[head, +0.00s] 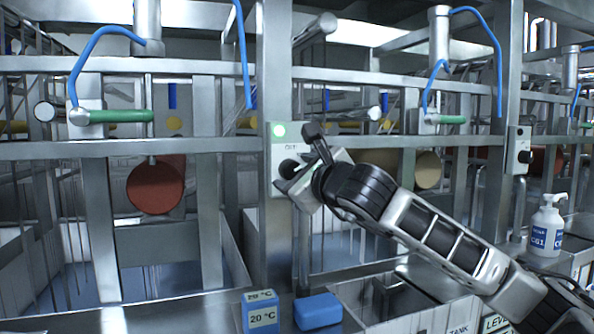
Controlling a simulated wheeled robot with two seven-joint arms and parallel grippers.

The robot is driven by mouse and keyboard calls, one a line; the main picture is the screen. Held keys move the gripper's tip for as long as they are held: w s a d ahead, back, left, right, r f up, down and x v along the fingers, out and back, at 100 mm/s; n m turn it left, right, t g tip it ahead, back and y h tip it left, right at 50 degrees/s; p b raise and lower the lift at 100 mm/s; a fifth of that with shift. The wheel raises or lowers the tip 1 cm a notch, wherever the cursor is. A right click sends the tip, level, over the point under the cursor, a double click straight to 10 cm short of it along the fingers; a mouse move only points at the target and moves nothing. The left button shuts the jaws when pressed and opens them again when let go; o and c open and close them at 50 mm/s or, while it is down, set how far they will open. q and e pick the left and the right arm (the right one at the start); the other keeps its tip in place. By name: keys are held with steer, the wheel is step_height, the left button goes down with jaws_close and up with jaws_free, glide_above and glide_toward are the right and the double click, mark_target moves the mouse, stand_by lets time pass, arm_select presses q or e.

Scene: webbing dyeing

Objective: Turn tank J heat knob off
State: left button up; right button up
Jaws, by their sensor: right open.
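A pale control box (278,150) is fixed to the upright steel post in the middle of the head view. My right gripper (303,163) is open at the box's right side, close to the knob, and covers part of the box. I cannot tell whether it touches the knob. My left gripper is out of view.
A second knob box (519,150) is on the post at right. Green-handled valves (115,116) with blue hoses line the rail. Below are a blue block (318,311), a 20 °C sign (262,317) and open tanks. A white pump bottle (546,226) stands at right.

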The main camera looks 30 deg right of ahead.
steer(key=c, duration=1)
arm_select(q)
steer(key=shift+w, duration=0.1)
arm_select(e)
steer(key=shift+n+b, duration=0.55)
steer(key=shift+n, duration=0.45)
steer(key=shift+n+g, duration=0.4)
steer(key=shift+n, duration=0.5)
steer(key=shift+r+n+b, duration=0.1)
steer(key=shift+n+b, duration=0.2)
steer(key=shift+n, duration=0.5)
steer(key=n, duration=0.3)
steer(key=shift+r+n+g+h, duration=0.1)
steer(key=shift+n+g+h, duration=0.2)
steer(key=shift+n+h, duration=0.1)
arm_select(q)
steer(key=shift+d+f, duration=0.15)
arm_select(e)
steer(key=shift+a+n, duration=0.1)
steer(key=shift+n, duration=1)
